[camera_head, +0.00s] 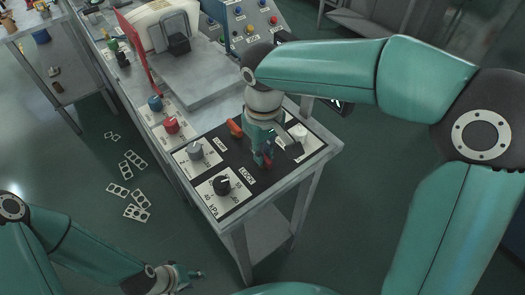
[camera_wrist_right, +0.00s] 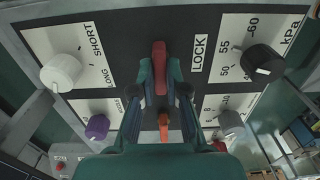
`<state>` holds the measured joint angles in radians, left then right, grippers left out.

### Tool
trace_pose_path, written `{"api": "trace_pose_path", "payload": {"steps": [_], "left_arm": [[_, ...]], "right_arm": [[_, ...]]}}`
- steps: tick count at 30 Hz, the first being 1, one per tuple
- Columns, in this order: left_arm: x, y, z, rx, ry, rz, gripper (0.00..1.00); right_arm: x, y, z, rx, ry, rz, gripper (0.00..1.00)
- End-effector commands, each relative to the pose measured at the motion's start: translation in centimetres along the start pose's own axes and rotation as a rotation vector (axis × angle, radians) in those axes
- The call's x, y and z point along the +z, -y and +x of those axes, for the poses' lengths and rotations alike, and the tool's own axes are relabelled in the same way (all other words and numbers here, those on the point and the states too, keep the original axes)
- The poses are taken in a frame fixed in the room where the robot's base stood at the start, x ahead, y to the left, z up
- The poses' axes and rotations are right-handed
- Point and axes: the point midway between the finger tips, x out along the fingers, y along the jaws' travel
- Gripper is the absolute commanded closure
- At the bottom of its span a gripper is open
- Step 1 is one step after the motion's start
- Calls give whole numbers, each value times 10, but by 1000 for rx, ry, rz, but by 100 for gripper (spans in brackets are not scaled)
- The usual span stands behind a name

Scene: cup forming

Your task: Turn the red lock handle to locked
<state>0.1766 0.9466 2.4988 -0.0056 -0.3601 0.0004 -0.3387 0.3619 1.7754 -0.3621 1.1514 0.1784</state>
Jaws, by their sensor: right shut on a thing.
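The red lock handle (camera_wrist_right: 159,66) sits on the black panel (camera_wrist_right: 125,22), left of the LOCK label (camera_wrist_right: 199,50) in the right wrist view. It lies lengthwise between the fingers of my right gripper (camera_wrist_right: 160,85), which is shut on it. In the head view, my right gripper (camera_head: 265,146) is down at the panel, and a small part of the red handle (camera_head: 267,158) shows beside its fingers. My left gripper (camera_head: 190,274) is low at the bottom left, away from the panel; its finger opening is unclear.
An orange handle (camera_head: 236,129) is close to my right gripper. Black (camera_head: 221,184), grey (camera_head: 194,150) and white (camera_head: 299,132) knobs surround the panel. Red (camera_head: 171,125) and blue (camera_head: 155,103) knobs stand farther back. Flat punched pieces (camera_head: 136,212) lie on the floor.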

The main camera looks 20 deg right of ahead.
Motion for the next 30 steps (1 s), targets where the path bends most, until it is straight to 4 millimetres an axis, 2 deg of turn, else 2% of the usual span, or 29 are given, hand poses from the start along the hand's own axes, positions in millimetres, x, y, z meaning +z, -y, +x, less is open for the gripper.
{"api": "trace_pose_path", "payload": {"steps": [8, 9, 13, 23, 26, 30], "left_arm": [[0, 0, 0, 0, 0, 0, 60], [0, 0, 0, 0, 0, 0, 60], [0, 0, 0, 0, 0, 0, 60], [0, 0, -1, 0, 0, 0, 60], [0, 0, -1, 0, 0, 0, 60], [0, 0, -1, 0, 0, 0, 60]], "right_arm": [[-2, -1, -2, 0, -8, 5, 100], [-2, -1, -2, 0, -8, 5, 82], [-1, 0, -2, 0, -6, 4, 61], [-1, 0, -2, 0, -3, 2, 61], [-1, 0, -8, 0, -4, 2, 61], [-2, 0, -28, 1, -7, 1, 61]]}}
